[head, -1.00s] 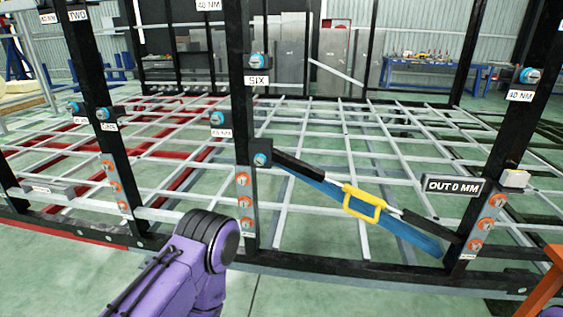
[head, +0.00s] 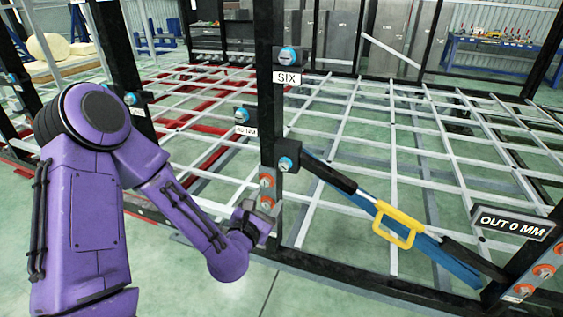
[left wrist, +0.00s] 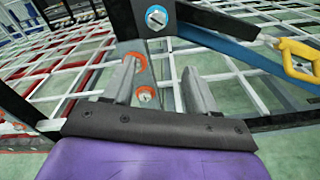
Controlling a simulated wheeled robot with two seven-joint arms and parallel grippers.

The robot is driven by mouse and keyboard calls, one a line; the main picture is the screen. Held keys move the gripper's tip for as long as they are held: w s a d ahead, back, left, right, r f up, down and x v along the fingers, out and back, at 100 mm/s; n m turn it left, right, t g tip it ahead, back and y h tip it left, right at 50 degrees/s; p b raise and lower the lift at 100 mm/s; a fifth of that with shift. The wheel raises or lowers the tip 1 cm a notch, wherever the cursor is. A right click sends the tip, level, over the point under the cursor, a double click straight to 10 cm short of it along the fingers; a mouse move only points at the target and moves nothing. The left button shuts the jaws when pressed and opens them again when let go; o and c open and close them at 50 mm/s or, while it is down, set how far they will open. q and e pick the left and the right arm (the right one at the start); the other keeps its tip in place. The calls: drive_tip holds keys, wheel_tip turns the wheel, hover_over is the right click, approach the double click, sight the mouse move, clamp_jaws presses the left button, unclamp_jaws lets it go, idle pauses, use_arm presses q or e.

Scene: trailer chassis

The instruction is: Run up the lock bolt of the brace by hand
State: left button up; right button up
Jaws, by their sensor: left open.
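The brace (head: 345,182) slants down to the right from the SIX post. It has black ends, a blue bar behind and a yellow handle (head: 394,228). A bolt with a blue ring (head: 286,163) sits at the brace's upper end on the post; in the left wrist view this silver hex head (left wrist: 157,17) is at the top, beyond the fingertips. My left gripper (head: 268,202) is just below it, in front of the post. In the left wrist view its fingers (left wrist: 160,66) are apart with nothing between them. My right gripper is out of view.
Orange-ringed bolts (head: 266,180) line the post (head: 264,110) below the brace end. Another blue-ringed bolt (head: 290,56) is above the SIX label, and one more (head: 242,115) to the left. An OUT 0 MM sign (head: 512,224) stands at right. A grid of pale bars lies behind.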

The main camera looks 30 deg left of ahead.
sight(283, 165)
use_arm(q)
drive_tip(key=w+a+r, duration=0.1)
drive_tip(key=w, duration=0.2)
drive_tip(key=w+n+p, duration=0.1)
drive_tip(key=w, duration=0.3)
drive_tip(key=w+a+r+n+p, duration=0.1)
drive_tip(key=w, duration=0.3)
drive_tip(key=shift+a+r+t+y, duration=0.3)
drive_tip(key=shift+r, duration=0.05)
drive_tip(key=shift+s, duration=0.1)
drive_tip(key=c, duration=1.1)
